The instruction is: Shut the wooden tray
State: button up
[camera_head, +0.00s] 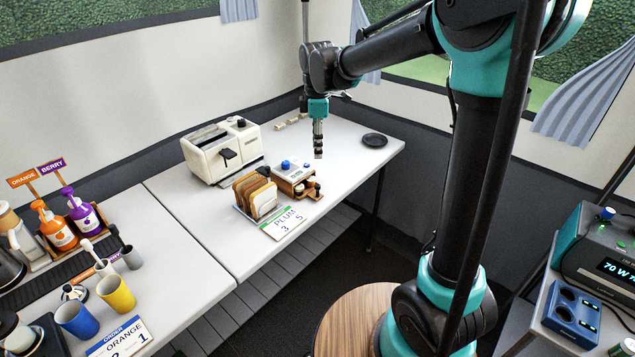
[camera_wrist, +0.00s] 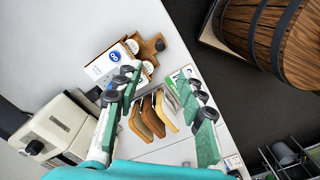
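In the wrist view the tray (camera_wrist: 149,45) shows as a brown wooden piece with a dark round knob, beside the white box (camera_wrist: 106,63). Round white items sit along it. My gripper (camera_head: 318,155) hangs above the table, behind and right of the box in the head view, pointing down. In the wrist view my gripper (camera_wrist: 160,82) has its fingers wide apart with nothing held. The tray lies beyond the fingertips, apart from them.
A rack of bread slices (camera_head: 256,196) stands left of the box, with a PLUM card (camera_head: 284,222) in front. A white toaster (camera_head: 222,150) is behind them. A dark plate (camera_head: 374,140) lies at the back right.

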aim_at(317, 185)
notch_tip(317, 185, down, 14)
jog(key=shift+r, duration=0.1)
dwell(0.5)
grip_shut()
